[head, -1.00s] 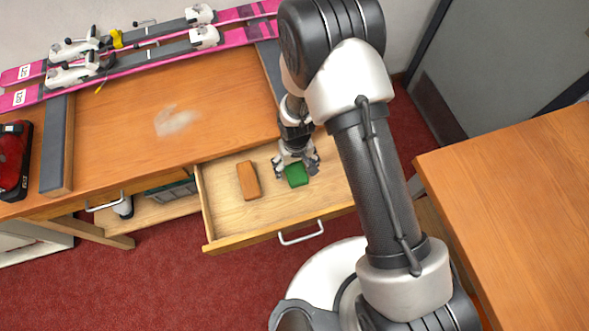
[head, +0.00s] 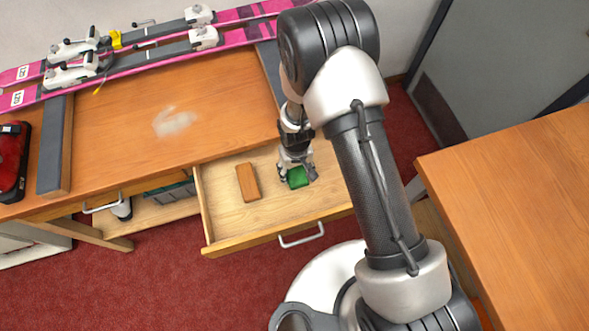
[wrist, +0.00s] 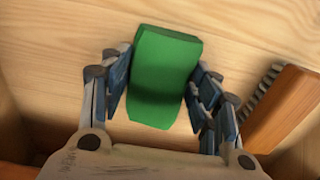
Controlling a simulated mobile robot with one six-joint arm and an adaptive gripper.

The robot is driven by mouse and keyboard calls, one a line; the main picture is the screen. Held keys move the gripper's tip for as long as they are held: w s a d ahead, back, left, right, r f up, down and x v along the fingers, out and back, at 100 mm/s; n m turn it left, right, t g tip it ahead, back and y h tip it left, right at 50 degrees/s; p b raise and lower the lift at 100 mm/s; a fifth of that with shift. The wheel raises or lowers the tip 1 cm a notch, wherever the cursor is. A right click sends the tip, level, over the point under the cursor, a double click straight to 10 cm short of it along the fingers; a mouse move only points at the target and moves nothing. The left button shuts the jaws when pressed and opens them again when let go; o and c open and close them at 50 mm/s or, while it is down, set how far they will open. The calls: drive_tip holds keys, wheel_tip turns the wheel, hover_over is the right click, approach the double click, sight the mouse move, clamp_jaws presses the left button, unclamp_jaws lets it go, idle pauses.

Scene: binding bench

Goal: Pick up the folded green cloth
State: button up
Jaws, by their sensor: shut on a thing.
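The folded green cloth (head: 298,178) lies in the open wooden drawer, right of the brown block. In the wrist view the cloth (wrist: 164,75) sits between the two fingers, which press on its left and right sides. My gripper (head: 297,174) points down into the drawer and is shut on the cloth; it also shows in the wrist view (wrist: 162,85). The cloth appears to be at the drawer floor; I cannot tell whether it is lifted. Part of it is hidden by the fingers in the head view.
A brown brush (head: 248,182) with dark bristles lies in the drawer (head: 222,216) to the left of the cloth. The bench top (head: 120,140) is above, with pink skis (head: 140,55) at the back. Another wooden table (head: 510,190) stands at right.

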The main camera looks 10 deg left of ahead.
sight(296, 172)
drive_tip(key=shift+r, duration=0.1)
drive_tip(key=shift+c, duration=0.4)
wheel_tip(296, 172, up, 20)
drive_tip(key=p, duration=0.6)
